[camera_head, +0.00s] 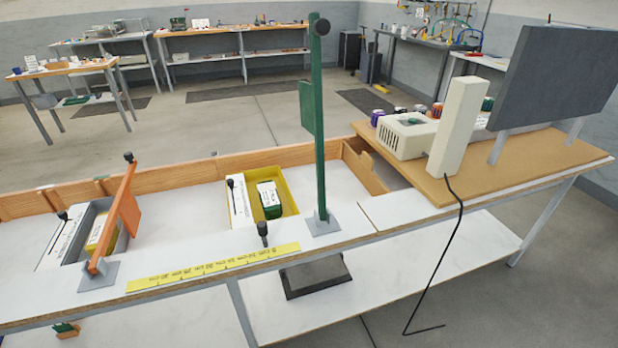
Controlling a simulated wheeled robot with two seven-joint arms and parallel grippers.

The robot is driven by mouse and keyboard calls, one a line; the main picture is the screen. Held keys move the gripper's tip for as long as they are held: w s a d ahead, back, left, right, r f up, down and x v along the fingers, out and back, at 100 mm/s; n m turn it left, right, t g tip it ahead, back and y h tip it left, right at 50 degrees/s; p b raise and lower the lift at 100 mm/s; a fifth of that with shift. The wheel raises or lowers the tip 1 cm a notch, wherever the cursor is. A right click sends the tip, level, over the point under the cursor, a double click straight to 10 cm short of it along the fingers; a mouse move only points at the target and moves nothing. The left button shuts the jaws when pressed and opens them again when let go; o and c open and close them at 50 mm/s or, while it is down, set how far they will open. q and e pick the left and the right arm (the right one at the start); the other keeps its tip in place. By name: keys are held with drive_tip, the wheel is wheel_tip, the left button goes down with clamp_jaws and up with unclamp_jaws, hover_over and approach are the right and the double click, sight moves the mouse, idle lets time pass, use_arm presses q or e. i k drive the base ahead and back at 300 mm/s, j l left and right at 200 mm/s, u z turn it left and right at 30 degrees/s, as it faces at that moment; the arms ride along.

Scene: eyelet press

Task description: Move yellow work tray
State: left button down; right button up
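A yellow tray (289,190) sits on the white bench top, left of the tall green post. A dark green box with a white label (269,199) lies in it. A white card or panel (241,203) stands along its left side, with a small black-knobbed stick beside it. The tray's front side is partly hidden by the bench's raised front strip. Neither of my grippers shows in this view.
A green post (319,120) and an orange post (115,225) rise from the front strip, with a yellow ruler (215,267) between them. A grey tray (75,243) stands left. A brown board (525,170) at right carries a white device (405,137) and a dark panel.

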sight(245, 207)
drive_tip(key=i+z, duration=0.15)
drive_tip(key=i, duration=0.3)
drive_tip(key=i+j+z, duration=0.2)
drive_tip(key=i, duration=0.25)
